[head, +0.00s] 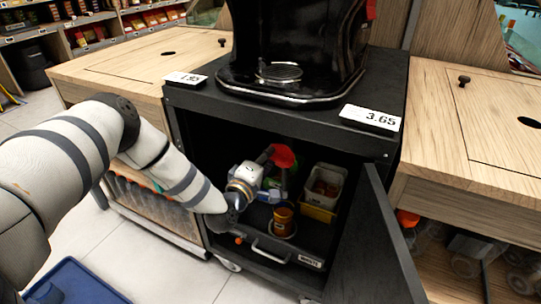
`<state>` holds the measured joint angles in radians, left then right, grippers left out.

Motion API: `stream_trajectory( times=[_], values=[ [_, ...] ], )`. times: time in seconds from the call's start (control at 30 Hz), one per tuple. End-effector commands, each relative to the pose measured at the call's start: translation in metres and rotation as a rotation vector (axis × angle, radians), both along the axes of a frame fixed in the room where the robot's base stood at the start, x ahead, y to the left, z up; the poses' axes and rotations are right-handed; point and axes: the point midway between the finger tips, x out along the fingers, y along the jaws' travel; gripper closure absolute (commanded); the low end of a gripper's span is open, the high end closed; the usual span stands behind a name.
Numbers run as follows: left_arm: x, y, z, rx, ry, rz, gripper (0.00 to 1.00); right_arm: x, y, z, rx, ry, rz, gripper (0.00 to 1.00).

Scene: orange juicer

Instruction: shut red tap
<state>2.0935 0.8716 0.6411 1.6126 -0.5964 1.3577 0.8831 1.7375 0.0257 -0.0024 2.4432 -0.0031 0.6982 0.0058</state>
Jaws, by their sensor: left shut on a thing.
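The red tap (284,156) shows inside the open black cabinet under the juicer, in the upper middle of the opening. My left arm reaches into the cabinet from the left. My left gripper (268,156) is at the red tap and shut on it; the fingertips are small and partly hidden, so the exact contact is hard to make out. Some green shows just below the tap, and what it is attached to is mostly hidden behind my gripper. My right gripper is not in view.
An orange-brown cup (283,219) stands on the cabinet's lower shelf, beside a pale bin (326,182) with things in it. The cabinet door (375,245) stands open at the right. The black juicer (290,45) is on top. Wooden counters flank the cabinet.

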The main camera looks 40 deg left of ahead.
Motion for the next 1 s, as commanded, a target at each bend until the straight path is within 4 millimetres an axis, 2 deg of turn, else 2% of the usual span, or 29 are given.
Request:
stream_trajectory(
  times=[0.4,0.97,1.0],
  values=[
    [-0.0006,-0.0006,-0.0062,-0.165,-0.035,-0.002,1.0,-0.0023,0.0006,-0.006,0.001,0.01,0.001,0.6],
    [-0.0006,-0.001,-0.0063,-0.188,-0.041,-0.002,1.0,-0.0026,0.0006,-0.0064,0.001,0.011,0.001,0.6],
    [-0.0006,-0.0009,-0.0063,-0.188,-0.041,-0.002,0.8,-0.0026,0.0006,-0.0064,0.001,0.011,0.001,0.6]
  ],
)
